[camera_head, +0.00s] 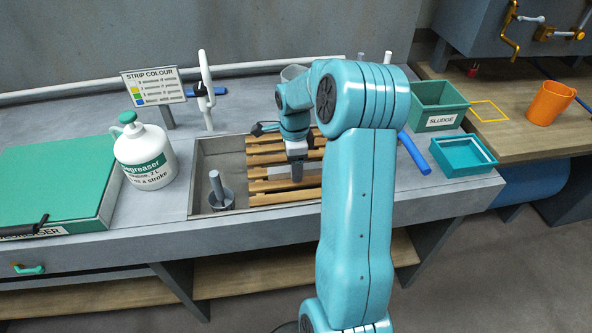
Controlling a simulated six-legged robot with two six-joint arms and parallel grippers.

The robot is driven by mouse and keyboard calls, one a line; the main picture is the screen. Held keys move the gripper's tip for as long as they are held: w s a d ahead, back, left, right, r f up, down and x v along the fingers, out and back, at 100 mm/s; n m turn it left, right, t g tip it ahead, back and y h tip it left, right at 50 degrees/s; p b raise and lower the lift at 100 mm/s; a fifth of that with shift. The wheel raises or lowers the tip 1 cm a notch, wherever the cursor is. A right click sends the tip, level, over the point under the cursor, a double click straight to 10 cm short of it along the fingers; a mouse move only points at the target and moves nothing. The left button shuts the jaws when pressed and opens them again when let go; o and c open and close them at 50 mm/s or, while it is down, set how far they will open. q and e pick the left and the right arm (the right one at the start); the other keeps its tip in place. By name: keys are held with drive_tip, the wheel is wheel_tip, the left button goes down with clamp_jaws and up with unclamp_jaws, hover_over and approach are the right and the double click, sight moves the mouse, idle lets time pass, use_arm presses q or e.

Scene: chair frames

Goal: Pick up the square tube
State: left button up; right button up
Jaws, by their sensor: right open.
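My right gripper (297,168) points down over the wooden slats (265,186) in the sunken tray of the bench. It is open, though its fingertips are small and partly merge with what lies behind them. A pale grey piece (281,172) lies on the slats just left of the fingers. It may be the square tube, but its shape is too small to be sure. I cannot tell whether the fingers touch it. My right arm hides the right part of the slats. My left gripper is not in view.
In the tray's left part stands a grey cylinder with a rod (219,190). A white degreaser jug (145,155) stands left of the tray. A blue bar (413,152), a green sludge bin (438,105) and a teal tray (462,156) are at the right.

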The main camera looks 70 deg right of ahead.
drive_tip(key=shift+s+a, duration=0.1)
clamp_jaws()
